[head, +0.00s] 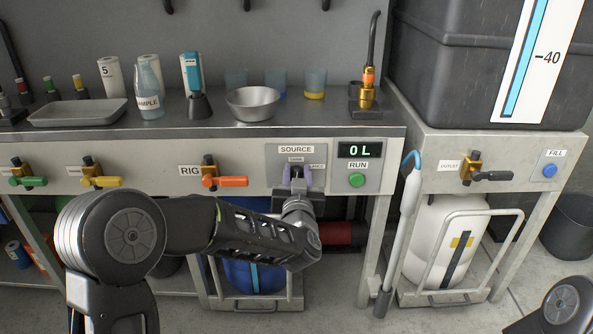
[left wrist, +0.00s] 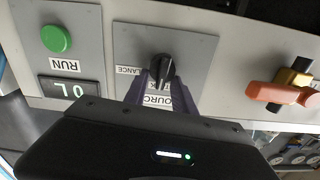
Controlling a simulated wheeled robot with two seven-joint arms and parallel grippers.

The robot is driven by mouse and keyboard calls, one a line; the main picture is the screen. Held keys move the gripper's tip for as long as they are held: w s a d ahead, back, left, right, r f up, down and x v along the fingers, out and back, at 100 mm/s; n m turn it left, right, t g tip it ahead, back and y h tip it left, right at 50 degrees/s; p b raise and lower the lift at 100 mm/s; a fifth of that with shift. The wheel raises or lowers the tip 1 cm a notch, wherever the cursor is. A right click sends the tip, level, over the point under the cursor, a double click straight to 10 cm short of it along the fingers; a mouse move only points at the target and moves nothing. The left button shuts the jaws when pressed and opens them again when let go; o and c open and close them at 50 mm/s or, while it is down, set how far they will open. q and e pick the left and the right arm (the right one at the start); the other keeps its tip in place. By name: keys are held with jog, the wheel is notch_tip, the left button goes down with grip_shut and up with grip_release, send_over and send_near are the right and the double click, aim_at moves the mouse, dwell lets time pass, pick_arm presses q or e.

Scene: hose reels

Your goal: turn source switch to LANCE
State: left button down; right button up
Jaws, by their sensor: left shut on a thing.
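The source switch is a black knob (left wrist: 161,70) on a grey plate (left wrist: 190,48) in the left wrist view, which shows the panel turned over. In the head view the plate (head: 276,160) sits under the SOURCE label, left of the display. My left gripper (head: 296,178) reaches the knob from the front, and its purple-grey fingers (left wrist: 162,92) are closed on the knob's two sides. A label ending in LANCE lies beside the knob in the left wrist view; another label is partly hidden by the fingers. I cannot tell exactly where the knob points. My right gripper is out of view.
Right of the switch are the display (head: 359,150), reading 0L, and the green RUN button (head: 356,180). An orange-handled valve (head: 224,181) is to the left. A white lance (head: 401,215) leans at the right bench edge. A metal bowl (head: 253,103) stands above on the bench.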

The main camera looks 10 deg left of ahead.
pick_arm(q)
jog(key=shift+d+r+m+p, duration=0.15)
jog(key=shift+r+m+p, duration=0.05)
jog(key=shift+m+p, duration=0.45)
jog(key=m+p, duration=0.1)
jog(key=m, duration=0.1)
jog(key=m+p, duration=0.4)
jog(key=shift+w+d+f, duration=0.1)
jog(key=shift+d+f, duration=0.1)
jog(key=shift+d, duration=0.2)
jog(key=shift+w+d+f+m+p, duration=0.1)
jog(key=shift+f+m+p, duration=0.2)
jog(key=shift+m+p, duration=0.95)
jog(key=shift+d+f+m+p, duration=0.1)
jog(key=shift+f+m+p, duration=0.15)
jog(key=shift+m+p, duration=0.95)
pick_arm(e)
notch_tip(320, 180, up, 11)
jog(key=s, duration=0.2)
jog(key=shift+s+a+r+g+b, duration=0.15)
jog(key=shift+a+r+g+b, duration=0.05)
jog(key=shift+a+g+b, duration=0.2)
pick_arm(q)
jog(key=shift+m, duration=0.4)
jog(key=c, duration=1)
grip_release()
jog(key=shift+c, duration=0.2)
